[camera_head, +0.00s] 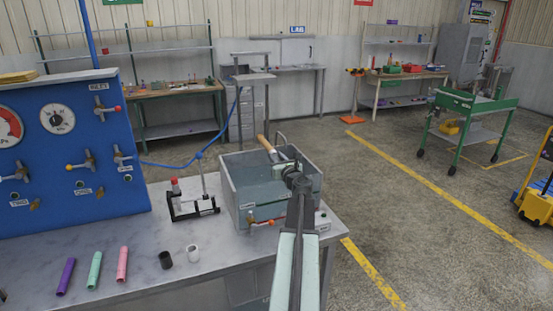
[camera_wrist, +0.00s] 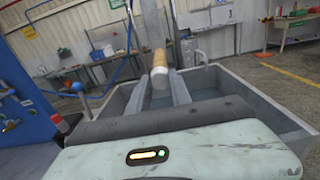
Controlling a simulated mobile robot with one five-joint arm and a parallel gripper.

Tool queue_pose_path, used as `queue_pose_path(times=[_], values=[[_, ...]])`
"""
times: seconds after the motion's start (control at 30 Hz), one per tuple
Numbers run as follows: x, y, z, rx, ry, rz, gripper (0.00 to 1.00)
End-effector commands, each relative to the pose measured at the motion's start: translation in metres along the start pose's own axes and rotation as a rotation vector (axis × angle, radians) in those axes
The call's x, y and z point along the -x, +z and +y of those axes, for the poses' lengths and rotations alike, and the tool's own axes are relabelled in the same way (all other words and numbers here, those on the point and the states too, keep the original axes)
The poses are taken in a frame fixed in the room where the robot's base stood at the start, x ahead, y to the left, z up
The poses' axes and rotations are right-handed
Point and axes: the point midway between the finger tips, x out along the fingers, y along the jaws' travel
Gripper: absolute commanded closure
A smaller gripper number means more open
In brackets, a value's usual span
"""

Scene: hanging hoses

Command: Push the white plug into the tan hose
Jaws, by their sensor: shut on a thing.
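The tan hose (camera_head: 263,143) slants over the grey tub in the head view, its lower right end toward my gripper. It also shows in the wrist view (camera_wrist: 158,58), straight ahead beyond the fingers. A white piece, which looks like the white plug (camera_head: 273,155), sits in line at the near end of the hose; its pale round end shows in the wrist view (camera_wrist: 160,71). The two appear to touch; how deep the plug sits I cannot tell. My gripper (camera_head: 287,166) appears shut on the white plug, with a finger on each side in the wrist view (camera_wrist: 161,80).
The grey tub (camera_head: 302,203) stands under my gripper. On the bench (camera_head: 130,245) lie purple (camera_head: 66,277), green (camera_head: 94,270) and pink (camera_head: 122,264) tubes, a black piece (camera_head: 165,260) and another white piece (camera_head: 193,253). A blue panel (camera_head: 75,165) stands at the left.

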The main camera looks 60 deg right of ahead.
Motion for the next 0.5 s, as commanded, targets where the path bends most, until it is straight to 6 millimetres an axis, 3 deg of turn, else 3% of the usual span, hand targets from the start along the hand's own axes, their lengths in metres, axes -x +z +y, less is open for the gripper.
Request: queue_pose_path(times=[0.03, 0.07, 0.13, 0.5], values=[[-0.001, 0.0001, 0.0005, 0.0, 0.001, 0.0, 1.0], [-0.001, 0.0001, 0.0005, 0.0, 0.001, 0.0, 0.7], [-0.001, 0.0001, 0.0006, 0.0, 0.001, 0.0, 0.5], [0.0019, 0.0, 0.0003, 0.0, 0.0, 0.0, 0.5]])
